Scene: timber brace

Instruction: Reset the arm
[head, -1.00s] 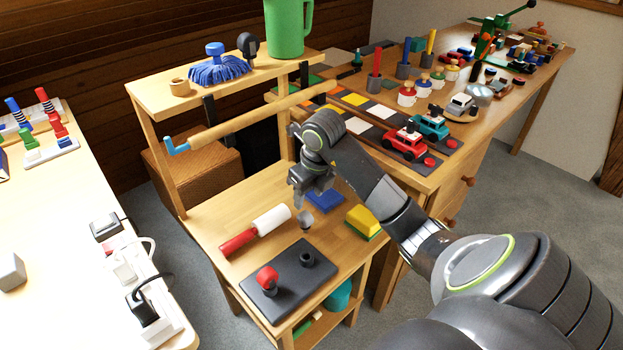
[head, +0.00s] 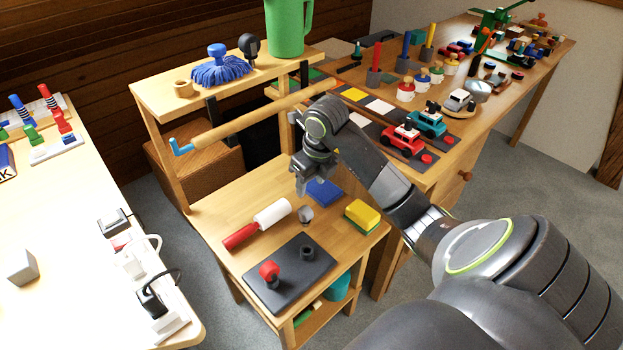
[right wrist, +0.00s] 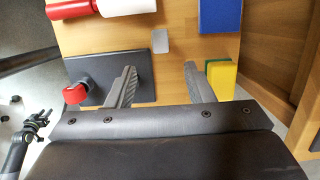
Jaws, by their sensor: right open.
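My right gripper (head: 301,188) hangs over the middle of the low wooden bench, fingers pointing down. In the right wrist view its two fingers (right wrist: 159,76) stand wide apart with nothing between them. A small grey piece (head: 305,214) lies on the bench below the gripper; it also shows beyond the fingertips in the right wrist view (right wrist: 160,42). My left gripper is not in the head view.
The bench (head: 222,205) also carries a red-and-white roller (head: 271,212), dark board (head: 288,278) with a red knob (head: 269,270), blue block (head: 324,193) and yellow-green sponge (head: 362,215). A wooden bar (head: 255,117) crosses behind. A toy-covered table (head: 455,170) stands right.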

